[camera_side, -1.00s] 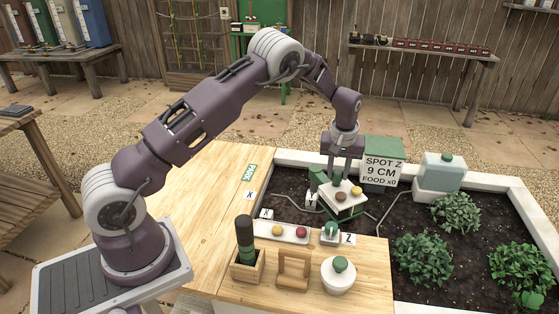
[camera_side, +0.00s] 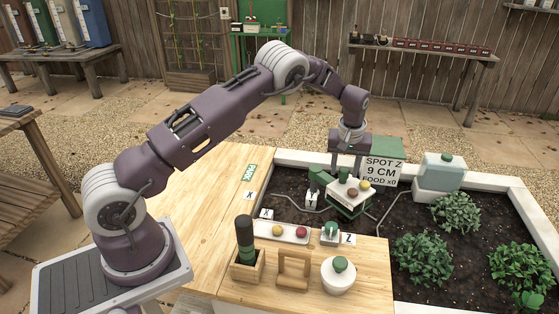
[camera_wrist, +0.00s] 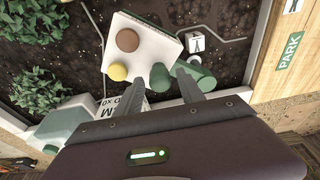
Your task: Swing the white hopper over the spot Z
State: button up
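The white hopper (camera_side: 350,188) has a white top and green frame, with brown, yellow and green knobs. It is over the dark soil of the raised bed, and its white top also shows in the wrist view (camera_wrist: 142,48). My gripper (camera_side: 346,172) is above its rear side, its fingers on either side of the green knob (camera_wrist: 160,77); they appear closed on it. A sign (camera_side: 383,171) reads "SPOT Z 9 CM FOOD x0" behind the hopper. The hopper's underside is hidden.
A green cylinder (camera_side: 319,179) and a Y marker (camera_side: 311,200) are left of the hopper. A tray with balls (camera_side: 283,237), a wooden holder (camera_side: 247,265) and a white pot (camera_side: 338,280) stand on the table. Bushes (camera_side: 424,256) and a pale tank (camera_side: 441,173) are to the right.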

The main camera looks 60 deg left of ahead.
jog(key=shift+r, duration=3.65)
jog(key=s+d+r+m+t+h, duration=0.15)
jog(key=s+d+r, duration=0.25)
jog(key=s+r, duration=0.65)
jog(key=s+d+r+m+t, duration=0.1)
jog(key=s+d+r+m, duration=0.25)
jog(key=s+r, duration=0.7)
jog(key=s+d+f+m, duration=0.1)
jog(key=s+d+m, duration=0.1)
jog(key=s, duration=0.8)
jog(key=s+d+f+m+t, duration=0.1)
jog(key=s+f+m, duration=0.1)
jog(key=s, duration=0.8)
jog(key=shift+s+d, duration=0.35)
jog(key=shift+d, duration=0.05)
jog(key=shift+t, duration=0.25)
